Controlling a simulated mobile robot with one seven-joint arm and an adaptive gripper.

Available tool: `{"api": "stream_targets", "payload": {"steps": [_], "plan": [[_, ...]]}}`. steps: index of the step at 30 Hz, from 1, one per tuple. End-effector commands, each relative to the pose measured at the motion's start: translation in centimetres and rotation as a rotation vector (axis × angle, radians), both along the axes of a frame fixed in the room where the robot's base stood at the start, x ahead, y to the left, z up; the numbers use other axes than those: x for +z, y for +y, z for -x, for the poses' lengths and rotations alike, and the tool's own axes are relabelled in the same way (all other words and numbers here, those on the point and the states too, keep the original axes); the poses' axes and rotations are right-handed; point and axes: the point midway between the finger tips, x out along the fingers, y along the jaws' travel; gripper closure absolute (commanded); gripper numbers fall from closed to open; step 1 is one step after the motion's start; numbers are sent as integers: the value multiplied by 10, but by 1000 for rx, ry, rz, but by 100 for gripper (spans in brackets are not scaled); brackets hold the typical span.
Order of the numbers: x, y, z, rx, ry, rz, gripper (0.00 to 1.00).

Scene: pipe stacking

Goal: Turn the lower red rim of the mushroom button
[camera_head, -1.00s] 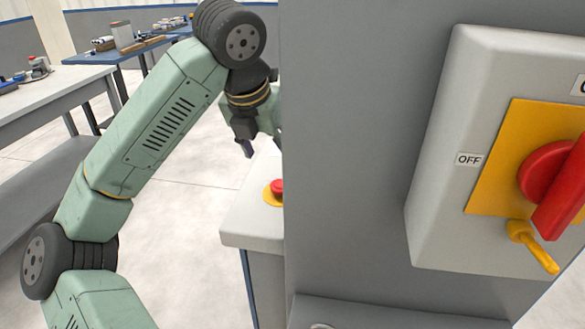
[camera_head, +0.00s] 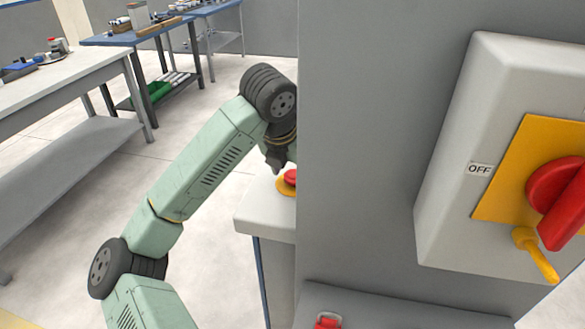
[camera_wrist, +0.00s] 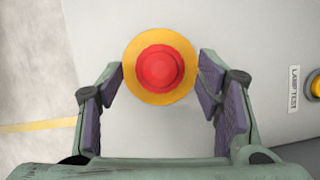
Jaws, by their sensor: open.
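The red mushroom button (camera_wrist: 160,68) shows in the wrist view on a yellow round plate (camera_wrist: 160,98), on a pale grey panel. Its round top hides most of the lower rim. My gripper (camera_wrist: 161,82) is open, with one purple-padded finger on each side of the button. The fingertips are close to the edges of the yellow plate; I cannot tell whether they touch anything. In the head view the button (camera_head: 291,176) sits on the white console top (camera_head: 262,212), partly cut off by the grey cabinet, with my gripper just above it.
The grey cabinet (camera_head: 370,160) stands close on the right and hides part of the console. It carries a switch box with a red rotary handle (camera_head: 560,195). A yellow lamp-test button (camera_wrist: 314,87) is right of my gripper. Workbenches (camera_head: 60,85) stand at the left.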

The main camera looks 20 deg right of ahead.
Motion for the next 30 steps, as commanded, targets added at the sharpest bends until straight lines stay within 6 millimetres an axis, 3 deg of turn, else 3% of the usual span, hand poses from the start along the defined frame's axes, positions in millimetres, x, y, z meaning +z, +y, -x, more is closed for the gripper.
{"api": "stream_targets", "payload": {"steps": [6,27,30], "plan": [[0,0,0,0,0,0,41],[0,0,0,0,0,0,88],[0,0,0,-1,0,0,89]]}}
